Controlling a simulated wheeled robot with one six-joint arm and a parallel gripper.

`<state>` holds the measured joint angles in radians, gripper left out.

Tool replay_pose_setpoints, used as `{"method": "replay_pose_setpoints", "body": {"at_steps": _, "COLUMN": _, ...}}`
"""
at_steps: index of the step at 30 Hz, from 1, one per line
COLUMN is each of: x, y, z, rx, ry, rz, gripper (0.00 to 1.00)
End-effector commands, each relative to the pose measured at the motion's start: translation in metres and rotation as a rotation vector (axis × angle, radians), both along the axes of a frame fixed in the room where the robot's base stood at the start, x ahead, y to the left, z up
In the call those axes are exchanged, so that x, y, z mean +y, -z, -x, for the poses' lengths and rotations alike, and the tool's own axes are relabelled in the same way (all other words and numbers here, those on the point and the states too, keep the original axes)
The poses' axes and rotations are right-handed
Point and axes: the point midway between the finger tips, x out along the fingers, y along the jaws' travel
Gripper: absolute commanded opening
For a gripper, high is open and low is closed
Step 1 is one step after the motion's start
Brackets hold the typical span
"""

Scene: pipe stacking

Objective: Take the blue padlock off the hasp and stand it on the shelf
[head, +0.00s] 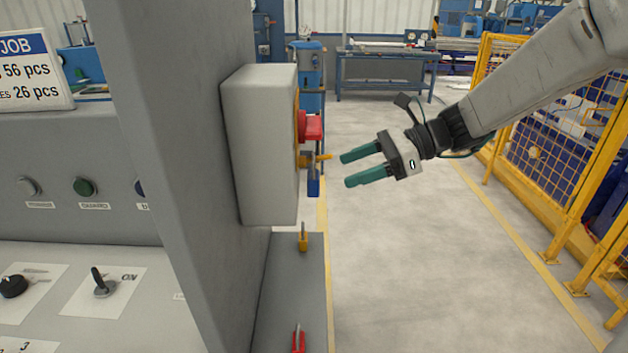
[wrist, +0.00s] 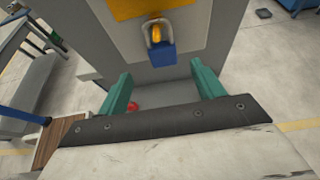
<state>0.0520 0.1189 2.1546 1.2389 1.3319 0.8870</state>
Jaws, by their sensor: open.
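The blue padlock (head: 313,187) hangs below the yellow hasp (head: 322,157) on the right face of the grey box. In the wrist view the padlock (wrist: 161,54) hangs upright, its grey shackle around the yellow hasp (wrist: 156,33). My gripper (head: 345,170) is open and empty, to the right of the padlock and apart from it, fingers pointing at the box. In the wrist view the padlock shows ahead of the gap between the fingertips (wrist: 159,70). The grey shelf (head: 285,290) lies below the box; part of it shows between my fingers (wrist: 172,92).
A red switch handle (head: 311,127) juts out just above the hasp. A yellow padlock-like item (head: 303,238) and a red one (head: 298,341) stand on the shelf, with bare surface between them. A grey panel (head: 180,120) stands left; yellow fencing (head: 545,150) stands right.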

Motion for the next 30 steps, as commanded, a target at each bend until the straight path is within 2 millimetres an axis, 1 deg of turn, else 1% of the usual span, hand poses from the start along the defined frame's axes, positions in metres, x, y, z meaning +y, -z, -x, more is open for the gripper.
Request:
{"method": "replay_pose_setpoints", "body": {"at_steps": 3, "x": 0.009, "y": 0.004, "z": -0.006, "rx": 0.018, "ry": 0.015, "rz": -0.016, "gripper": 0.67}}
{"method": "replay_pose_setpoints", "body": {"at_steps": 8, "x": 0.025, "y": 0.011, "z": -0.005, "rx": 0.018, "ry": 0.014, "rz": -0.015, "gripper": 0.67}}
{"method": "replay_pose_setpoints", "body": {"at_steps": 11, "x": 0.037, "y": 0.015, "z": -0.005, "rx": 0.018, "ry": 0.013, "rz": -0.015, "gripper": 0.67}}
{"method": "replay_pose_setpoints", "body": {"at_steps": 15, "x": 0.058, "y": 0.023, "z": -0.005, "rx": 0.017, "ry": 0.011, "rz": -0.014, "gripper": 0.67}}
{"method": "replay_pose_setpoints", "body": {"at_steps": 18, "x": 0.068, "y": 0.027, "z": -0.006, "rx": 0.016, "ry": 0.013, "rz": -0.014, "gripper": 0.67}}
{"method": "replay_pose_setpoints", "body": {"at_steps": 21, "x": 0.073, "y": 0.029, "z": -0.006, "rx": 0.015, "ry": 0.014, "rz": -0.014, "gripper": 0.67}}
{"method": "replay_pose_setpoints", "body": {"at_steps": 27, "x": 0.073, "y": 0.029, "z": -0.007, "rx": 0.014, "ry": 0.015, "rz": -0.013, "gripper": 0.67}}
{"method": "replay_pose_setpoints", "body": {"at_steps": 29, "x": 0.073, "y": 0.029, "z": -0.007, "rx": 0.014, "ry": 0.015, "rz": -0.013, "gripper": 0.51}}
{"method": "replay_pose_setpoints", "body": {"at_steps": 30, "x": 0.073, "y": 0.029, "z": -0.007, "rx": 0.014, "ry": 0.015, "rz": -0.013, "gripper": 0.39}}
